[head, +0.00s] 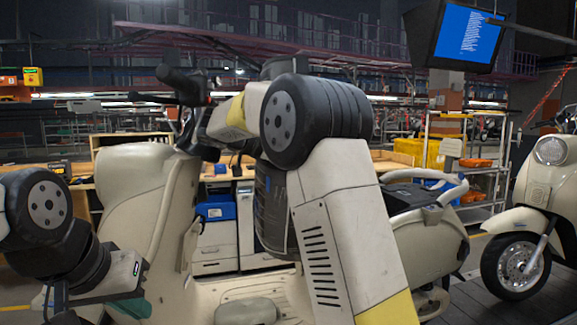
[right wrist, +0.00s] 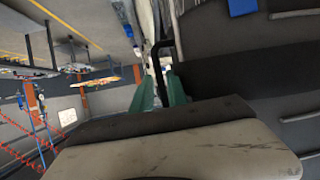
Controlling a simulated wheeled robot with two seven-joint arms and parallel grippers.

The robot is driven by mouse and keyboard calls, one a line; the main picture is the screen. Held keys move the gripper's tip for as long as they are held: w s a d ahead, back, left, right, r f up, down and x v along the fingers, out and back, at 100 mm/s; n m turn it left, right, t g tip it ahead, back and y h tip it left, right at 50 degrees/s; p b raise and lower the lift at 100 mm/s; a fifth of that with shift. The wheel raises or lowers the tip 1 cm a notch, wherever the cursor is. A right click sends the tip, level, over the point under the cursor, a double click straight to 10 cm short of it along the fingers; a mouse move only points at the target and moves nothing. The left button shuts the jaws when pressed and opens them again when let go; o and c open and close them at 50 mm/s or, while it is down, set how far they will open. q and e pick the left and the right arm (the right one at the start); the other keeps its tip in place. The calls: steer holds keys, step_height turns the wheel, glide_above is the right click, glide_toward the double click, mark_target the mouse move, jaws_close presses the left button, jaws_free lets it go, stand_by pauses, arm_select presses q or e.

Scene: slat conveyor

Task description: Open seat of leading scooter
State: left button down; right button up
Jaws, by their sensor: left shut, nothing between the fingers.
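A cream scooter (head: 140,190) stands in the middle of the head view, handlebars on the left and dark seat (head: 405,197) on the right. The seat looks down, and my right arm hides its front part. My left gripper (head: 132,306) is low at the left, shut and empty, with green fingers beside the scooter's front. My right gripper is hidden in the head view. In the right wrist view its green fingers (right wrist: 161,96) stand apart, with a thin black bar between or behind them. I cannot tell whether they touch it.
A second cream scooter (head: 530,195) stands at the right. Workbenches and drawer cabinets (head: 215,245) stand behind the first scooter. A shelf cart (head: 480,170) and a hanging monitor (head: 465,38) are at the back right. Dark floor (head: 495,310) shows between the scooters.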

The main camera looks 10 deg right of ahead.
steer(key=s+a, duration=0.1)
steer(key=a, duration=0.6)
steer(key=s+a+r, duration=0.1)
steer(key=s+a, duration=0.1)
steer(key=a, duration=0.5)
steer(key=shift+s+a+r, duration=0.15)
steer(key=shift+s+a, duration=0.1)
steer(key=shift+s, duration=0.1)
